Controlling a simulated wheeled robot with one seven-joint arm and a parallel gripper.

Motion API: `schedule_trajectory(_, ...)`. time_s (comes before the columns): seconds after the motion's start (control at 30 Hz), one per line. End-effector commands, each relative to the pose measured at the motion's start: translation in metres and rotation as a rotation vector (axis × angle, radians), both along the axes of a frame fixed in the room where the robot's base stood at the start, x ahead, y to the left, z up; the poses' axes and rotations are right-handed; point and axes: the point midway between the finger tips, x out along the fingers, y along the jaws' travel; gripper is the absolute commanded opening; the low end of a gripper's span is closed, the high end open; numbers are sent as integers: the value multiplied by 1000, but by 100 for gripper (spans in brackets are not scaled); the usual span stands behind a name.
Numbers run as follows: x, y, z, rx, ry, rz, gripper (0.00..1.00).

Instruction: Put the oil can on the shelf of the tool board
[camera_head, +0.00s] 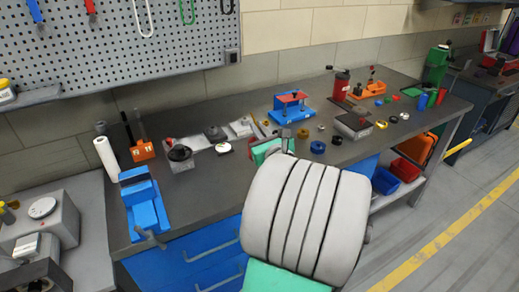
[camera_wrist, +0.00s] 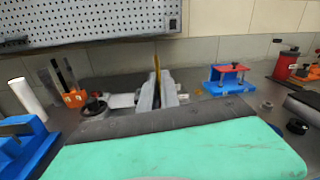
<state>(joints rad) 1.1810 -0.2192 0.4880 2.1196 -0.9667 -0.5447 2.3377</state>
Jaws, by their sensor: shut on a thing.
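My gripper (camera_wrist: 157,92) shows in the wrist view with its two grey fingers close together. It is shut on a narrow yellow-orange thing (camera_wrist: 156,63) that sticks up between the fingers. Most of that thing is hidden, and I cannot tell whether it is the oil can. In the head view my white and green arm covers most of the gripper. The perforated tool board (camera_head: 130,45) hangs on the wall at the upper left. Its grey shelf (camera_head: 38,97) is at its lower left, with a yellow and white item (camera_head: 6,91) at the shelf's left end.
The dark workbench (camera_head: 215,180) carries a blue vise (camera_head: 145,205), an orange tool holder (camera_head: 143,151), a white roll (camera_head: 106,157), a blue and red fixture (camera_head: 291,105) and a red canister with a black top (camera_head: 341,86). A grey machine (camera_head: 45,222) stands at left.

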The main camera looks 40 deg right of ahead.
Motion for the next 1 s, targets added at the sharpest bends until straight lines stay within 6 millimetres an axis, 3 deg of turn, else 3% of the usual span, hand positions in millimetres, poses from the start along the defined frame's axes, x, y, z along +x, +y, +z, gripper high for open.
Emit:
schedule_trajectory(0.1,14,-27,-25,5,1,1,0)
schedule_trajectory(0.3,26,-55,-58,1,0,0,0)
schedule_trajectory(0.47,31,-64,-73,1,0,0,0)
schedule_trajectory(0.6,30,-63,-97,1,1,0,0)
schedule_trajectory(0.97,30,-63,-102,-2,-1,0,0)
schedule_trajectory(1.0,30,-63,-102,-1,-1,0,8)
